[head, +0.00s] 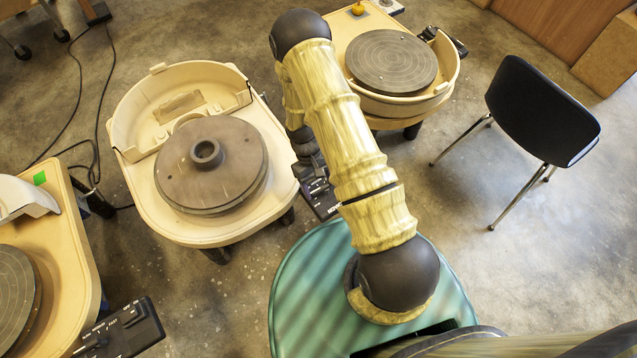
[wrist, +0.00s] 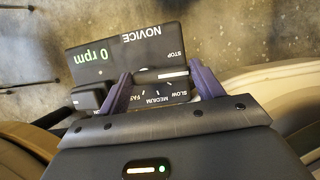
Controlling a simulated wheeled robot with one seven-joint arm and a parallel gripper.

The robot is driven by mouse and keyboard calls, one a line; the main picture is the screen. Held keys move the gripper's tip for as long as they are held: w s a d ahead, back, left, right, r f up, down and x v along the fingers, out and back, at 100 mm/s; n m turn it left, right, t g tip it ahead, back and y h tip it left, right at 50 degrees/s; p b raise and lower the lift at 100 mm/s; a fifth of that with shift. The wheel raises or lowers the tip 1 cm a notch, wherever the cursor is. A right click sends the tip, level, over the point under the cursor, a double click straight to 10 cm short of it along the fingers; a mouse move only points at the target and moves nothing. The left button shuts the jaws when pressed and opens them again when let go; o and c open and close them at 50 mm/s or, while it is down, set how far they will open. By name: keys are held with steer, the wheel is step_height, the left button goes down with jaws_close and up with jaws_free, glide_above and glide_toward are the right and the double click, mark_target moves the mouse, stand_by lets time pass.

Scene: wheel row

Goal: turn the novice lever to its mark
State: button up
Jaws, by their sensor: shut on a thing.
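The novice control box (wrist: 110,48) is a dark panel with the word NOVICE and a green "0 rpm" readout, upside down in the wrist view. Its dial has the words STOP, SLOW, MEDIUM and FAST. The novice lever (wrist: 158,76) is a dark bar with a white line, lying between STOP and SLOW. My gripper (wrist: 163,84) has its two purple fingers on either side of the lever and is shut on it. In the head view the box (head: 320,199) shows partly beside the middle wheel; my arm hides the rest. I cannot make out a separate target mark.
The middle pottery wheel (head: 175,225) has a dark disc with a raised ring. Another wheel (head: 445,80) stands behind my arm, and a third (head: 75,250) at left has its own control box (head: 120,330). A black chair (head: 535,110) stands at right on open floor.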

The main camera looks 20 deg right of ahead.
steer(key=o, duration=1)
steer(key=shift+r, duration=0.15)
steer(key=p+v, duration=0.3)
steer(key=v, duration=1.4)
steer(key=shift+w+a, duration=0.1)
steer(key=shift+w, duration=0.05)
steer(key=shift+r, duration=0.1)
